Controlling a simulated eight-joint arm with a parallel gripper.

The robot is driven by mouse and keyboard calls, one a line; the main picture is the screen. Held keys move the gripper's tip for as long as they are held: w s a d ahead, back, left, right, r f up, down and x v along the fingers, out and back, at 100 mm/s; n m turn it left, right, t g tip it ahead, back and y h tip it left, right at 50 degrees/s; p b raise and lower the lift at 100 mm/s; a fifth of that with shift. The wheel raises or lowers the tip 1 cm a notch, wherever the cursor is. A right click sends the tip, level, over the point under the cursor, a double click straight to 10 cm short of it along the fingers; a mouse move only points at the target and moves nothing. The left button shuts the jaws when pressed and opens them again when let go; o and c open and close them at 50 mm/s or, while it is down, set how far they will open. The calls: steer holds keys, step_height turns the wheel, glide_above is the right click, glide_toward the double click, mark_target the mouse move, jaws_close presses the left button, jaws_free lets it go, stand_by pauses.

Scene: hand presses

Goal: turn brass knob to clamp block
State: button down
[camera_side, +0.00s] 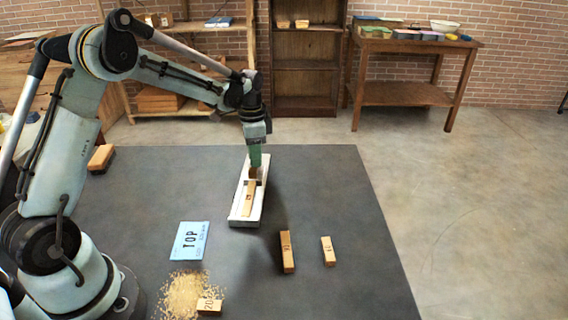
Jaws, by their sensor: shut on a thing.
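A white press frame (236,218) stands on the dark table, long and narrow, running away from the camera. A wooden block (249,200) with dark markings lies inside it. My gripper (255,166) is at the frame's far end, pointing down with green fingers. It is shut on a small brownish piece there, apparently the brass knob (254,174), which is mostly covered by the fingers. Whether the block is pressed tight cannot be told at this size.
Wooden blocks lie right of the press (287,252) (328,251), by sawdust at the front (210,306) and at far left (101,158). A blue card reading TOP (190,241) lies left of the press. The dark table (350,200) is clear at right.

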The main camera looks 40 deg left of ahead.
steer(key=shift+m, duration=0.7)
steer(key=c, duration=0.9)
jaws_free()
steer(key=shift+c, duration=0.2)
steer(key=shift+r, duration=0.1)
step_height(320, 180, up, 12)
steer(key=shift+a, duration=0.1)
